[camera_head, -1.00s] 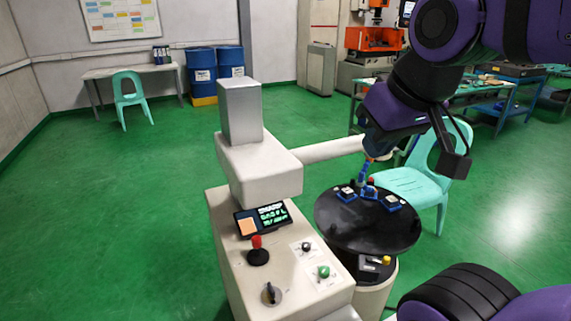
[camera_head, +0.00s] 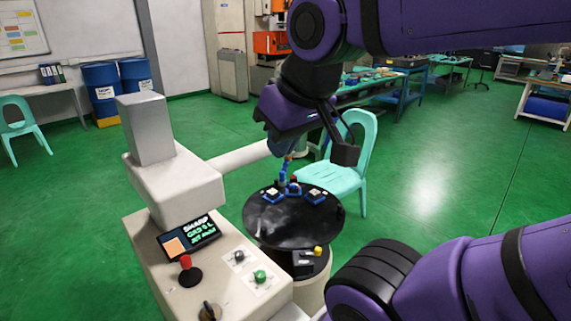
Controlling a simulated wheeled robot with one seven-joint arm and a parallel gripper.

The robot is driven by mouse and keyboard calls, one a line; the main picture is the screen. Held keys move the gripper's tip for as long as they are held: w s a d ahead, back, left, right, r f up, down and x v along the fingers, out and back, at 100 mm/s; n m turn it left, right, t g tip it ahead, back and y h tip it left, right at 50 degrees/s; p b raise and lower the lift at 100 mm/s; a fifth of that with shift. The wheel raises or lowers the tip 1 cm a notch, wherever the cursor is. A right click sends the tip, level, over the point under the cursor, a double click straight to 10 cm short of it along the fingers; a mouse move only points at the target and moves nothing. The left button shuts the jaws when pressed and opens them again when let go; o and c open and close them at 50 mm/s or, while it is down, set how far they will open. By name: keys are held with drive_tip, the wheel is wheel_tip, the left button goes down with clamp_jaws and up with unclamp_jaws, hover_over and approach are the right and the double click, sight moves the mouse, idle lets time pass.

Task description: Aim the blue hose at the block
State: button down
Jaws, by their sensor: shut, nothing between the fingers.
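The blue hose (camera_head: 283,179) is a thin segmented piece standing on the round black table (camera_head: 290,229), with an orange part near its upper end. Small pale pieces in blue holders sit at its left (camera_head: 271,194) and right (camera_head: 315,195); I cannot tell which one is the block. My gripper (camera_head: 277,143) hangs just above the hose, at the end of my purple arm. It is shut and empty; its fingertips are mostly hidden by the hand. I cannot tell whether it touches the hose, or where the hose points.
A beige machine column (camera_head: 172,180) with a horizontal arm stands at the left. A turquoise chair (camera_head: 345,178) stands close behind the black table. Green floor is open at the right.

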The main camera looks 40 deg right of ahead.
idle(0.4)
drive_tip(key=c, duration=1.4)
unclamp_jaws()
drive_tip(key=shift+w, duration=0.1)
drive_tip(key=o, duration=0.5)
drive_tip(key=w, duration=0.1)
drive_tip(key=w+d, duration=0.1)
drive_tip(key=shift+w+r+m, duration=0.25)
drive_tip(key=shift+w+m, duration=0.05)
drive_tip(key=shift+m, duration=0.1)
drive_tip(key=m+g+h, duration=0.3)
drive_tip(key=m+h, duration=0.1)
drive_tip(key=m, duration=0.6)
hover_over(282, 172)
drive_tip(key=s+a, duration=0.2)
drive_tip(key=a, duration=0.1)
wheel_tip(282, 172, down, 29)
drive_tip(key=shift+t, duration=0.3)
drive_tip(key=x, duration=1)
drive_tip(key=shift+s+a+f, duration=0.1)
drive_tip(key=shift+f, duration=0.35)
drive_tip(key=shift+c, duration=0.4)
